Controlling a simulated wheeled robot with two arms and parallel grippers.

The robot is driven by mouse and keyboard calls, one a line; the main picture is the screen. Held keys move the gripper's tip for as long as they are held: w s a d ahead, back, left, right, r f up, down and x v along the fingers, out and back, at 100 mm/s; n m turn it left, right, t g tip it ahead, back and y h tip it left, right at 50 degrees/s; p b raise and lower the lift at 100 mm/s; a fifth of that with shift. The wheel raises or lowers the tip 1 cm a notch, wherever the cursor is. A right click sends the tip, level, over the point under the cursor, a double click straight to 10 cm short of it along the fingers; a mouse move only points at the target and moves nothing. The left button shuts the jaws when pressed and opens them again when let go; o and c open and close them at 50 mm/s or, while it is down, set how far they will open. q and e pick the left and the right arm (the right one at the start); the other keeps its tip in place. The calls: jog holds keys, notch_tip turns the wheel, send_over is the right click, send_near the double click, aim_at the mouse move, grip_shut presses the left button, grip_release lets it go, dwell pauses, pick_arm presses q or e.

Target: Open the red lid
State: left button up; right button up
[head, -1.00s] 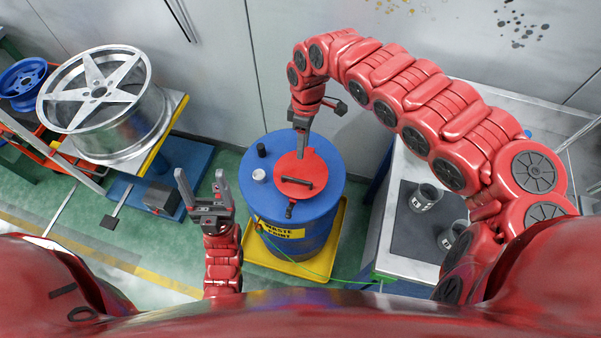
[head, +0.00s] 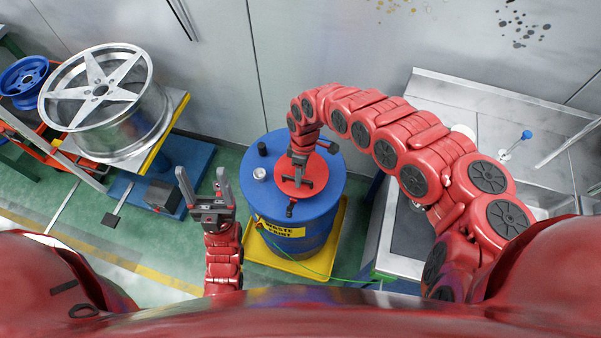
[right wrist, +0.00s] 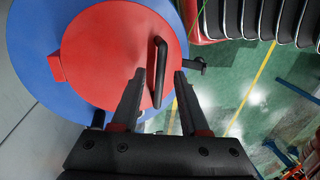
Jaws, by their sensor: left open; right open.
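The red lid (head: 316,171) is a round disc lying flat on top of a blue drum (head: 262,210). In the right wrist view the red lid (right wrist: 105,50) has a dark bar handle (right wrist: 159,70) on it. My right gripper (head: 298,184) is over the lid at the handle. In the right wrist view my right gripper (right wrist: 159,76) is open, with one finger on each side of the handle; I cannot tell whether they touch it. My left gripper (head: 203,178) is open and empty, pointing up to the left of the drum.
The drum stands in a yellow tray (head: 338,225). A black cap (head: 262,149) and a silver cap (head: 260,174) sit on the drum top. A large silver wheel (head: 100,90) is on a stand at left. A grey metal table (head: 398,262) is at right.

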grip_shut()
dwell(1.3)
